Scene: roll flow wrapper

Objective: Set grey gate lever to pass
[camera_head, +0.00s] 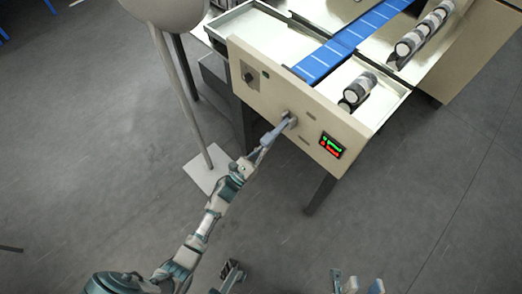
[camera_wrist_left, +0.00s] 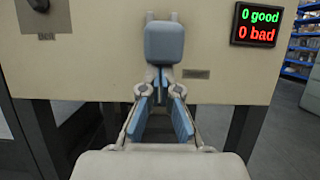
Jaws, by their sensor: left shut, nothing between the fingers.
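The grey gate lever (camera_wrist_left: 173,45) appears in the left wrist view as a blue-grey block in front of the beige machine panel, at the far end of my fingers. In the head view the lever (camera_head: 291,120) is a small grey part on the panel, partly hidden by my gripper. My left gripper (camera_head: 283,127) is shut and empty, its tips at the lever; I cannot tell whether they touch it. Its blue-padded fingers (camera_wrist_left: 160,112) show in the left wrist view. My right gripper (camera_head: 363,286) is at the bottom edge of the head view, partly cut off, its fingers apart.
A display (camera_head: 331,145) reads 0 good, 0 bad. A dark knob (camera_head: 248,76) sits at the panel's left. A blue belt (camera_head: 345,43) runs behind, with wrapped rolls (camera_head: 358,91) beside it. A pole on a pale base (camera_head: 207,172) stands left. The floor in front is clear.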

